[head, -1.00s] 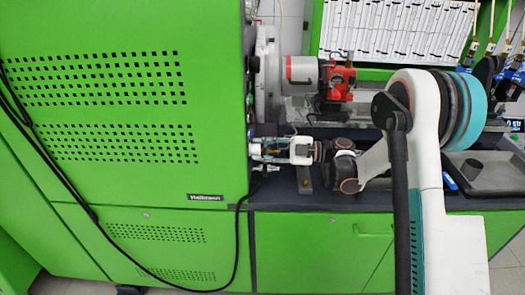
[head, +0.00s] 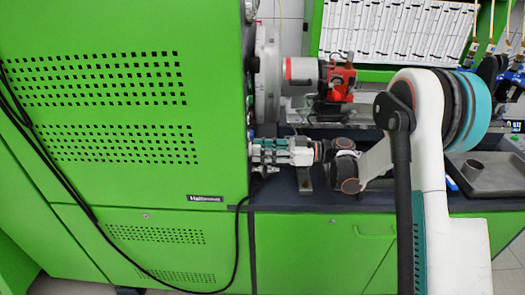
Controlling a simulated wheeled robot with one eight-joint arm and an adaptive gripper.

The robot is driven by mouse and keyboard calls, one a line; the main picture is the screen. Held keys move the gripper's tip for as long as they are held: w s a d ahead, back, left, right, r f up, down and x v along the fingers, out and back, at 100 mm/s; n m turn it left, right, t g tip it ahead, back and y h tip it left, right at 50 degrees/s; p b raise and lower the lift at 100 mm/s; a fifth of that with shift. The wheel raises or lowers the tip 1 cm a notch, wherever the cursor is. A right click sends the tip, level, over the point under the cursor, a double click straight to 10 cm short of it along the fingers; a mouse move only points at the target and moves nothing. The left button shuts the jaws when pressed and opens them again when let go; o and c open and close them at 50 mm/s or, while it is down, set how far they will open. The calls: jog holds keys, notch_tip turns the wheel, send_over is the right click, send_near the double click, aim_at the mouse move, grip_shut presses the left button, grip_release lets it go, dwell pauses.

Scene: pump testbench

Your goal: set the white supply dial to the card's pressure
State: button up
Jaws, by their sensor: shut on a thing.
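My gripper (head: 256,153) reaches left to the narrow side face of the green cabinet (head: 120,150), just above the dark bench. Its fingers are closed at the small fittings there. The white supply dial sits between or behind the fingertips and is almost wholly hidden, so its scale and pointer cannot be read. No pressure card can be made out in this view.
A grey and red pump unit (head: 335,78) with a round flange stands just above my gripper. A grey tray (head: 490,172) with a dark cup lies at the right. A black cable (head: 239,235) hangs down the cabinet front.

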jog(key=shift+m, duration=0.7)
jog(key=shift+f, duration=0.1)
jog(key=o, duration=1.1)
jog(key=shift+c, duration=0.2)
jog(key=shift+d, duration=0.1)
jog(key=d, duration=0.7)
jog(key=shift+s+d, duration=0.15)
jog(key=shift+d, duration=0.05)
